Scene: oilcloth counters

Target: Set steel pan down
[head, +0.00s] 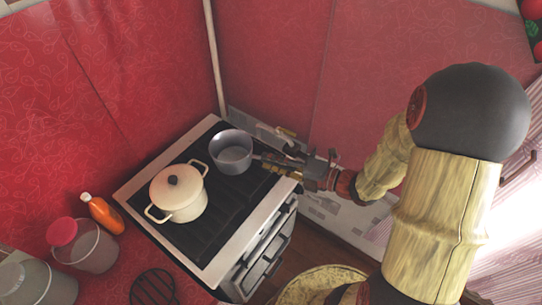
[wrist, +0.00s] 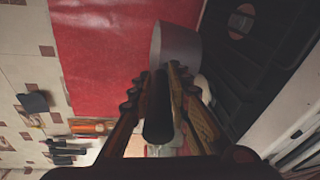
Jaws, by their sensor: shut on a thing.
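The steel pan (head: 232,149) is grey and round, at the back right of the black stove top (head: 226,205) in the head view. It looks upright. I cannot tell whether its base touches the grate. My gripper (head: 287,162) is at the right of the pan, shut on its handle. In the wrist view the dark handle (wrist: 158,108) lies between the two fingers of my gripper (wrist: 160,80), and the pan's grey side (wrist: 178,45) shows just beyond the fingertips. The fingers hide part of the handle.
A cream lidded pot (head: 178,193) stands on the stove, left of the pan. An orange bottle (head: 102,213) and a clear container with a red top (head: 85,245) stand left of the stove. Red walls rise behind. The front right of the stove top is bare.

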